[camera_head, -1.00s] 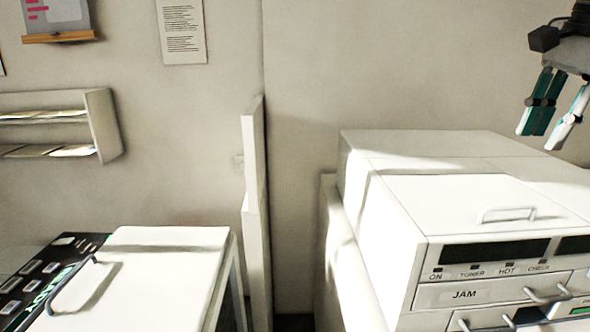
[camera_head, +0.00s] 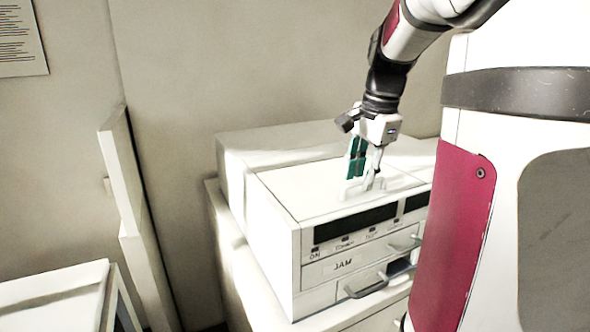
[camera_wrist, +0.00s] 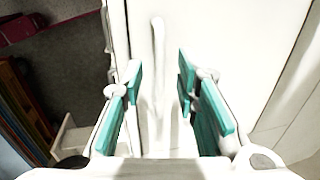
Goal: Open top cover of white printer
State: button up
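The white printer (camera_head: 262,235) stands at the centre of the head view, with a JAM drawer and dark display windows on its front. Its top cover (camera_head: 300,190) lies flat and closed. My gripper (camera_head: 362,181) points down at the cover's handle, close to the front edge. In the wrist view, the pale handle bar (camera_wrist: 158,50) runs between the teal-padded fingers of my gripper (camera_wrist: 158,82). The fingers are apart, with gaps on both sides of the bar. The fingers partly hide the handle in the head view; contact cannot be told.
Drawer handles (camera_head: 366,288) stick out from the printer's front. A narrow white panel (camera_head: 139,200) stands upright to the left. Another white-topped unit (camera_head: 55,290) is at the lower left. My own body covers the right side of the head view.

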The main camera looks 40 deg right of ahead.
jog(key=shift+f, duration=0.15)
grip_shut()
